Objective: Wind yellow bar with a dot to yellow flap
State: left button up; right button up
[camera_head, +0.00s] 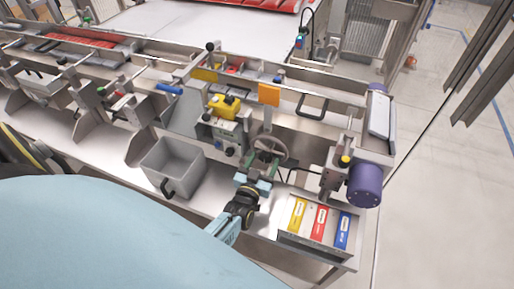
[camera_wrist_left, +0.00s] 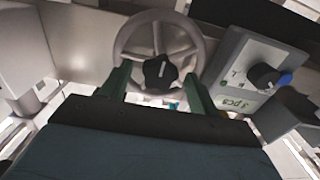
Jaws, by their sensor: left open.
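A grey spoked handwheel (camera_head: 270,149) with a dark hub sits at the front of the machine. In the left wrist view the handwheel (camera_wrist_left: 133,43) fills the top middle. My left gripper (camera_head: 262,164) is at its lower rim; in the wrist view its green fingers (camera_wrist_left: 157,78) are open, one on each side of the black hub knob. Contact with the wheel cannot be told. A yellow block (camera_head: 224,106) with dark parts sits left of the wheel. A yellow plate (camera_head: 205,74) stands behind it, and an orange-yellow flap (camera_head: 269,94) hangs above the wheel. I cannot make out a dot.
A grey bin (camera_head: 173,168) stands left of my gripper. Yellow, red and blue boxes (camera_head: 319,222) lie in a tray at the right front. A purple motor (camera_head: 364,186) is at the right end. A control box with a black knob (camera_wrist_left: 264,75) is right of the wheel.

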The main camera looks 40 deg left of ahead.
pick_arm(q)
jog(key=v, duration=1.3)
jog(key=shift+p, duration=0.3)
jog(key=shift+a, duration=0.1)
jog(key=shift+w, duration=0.15)
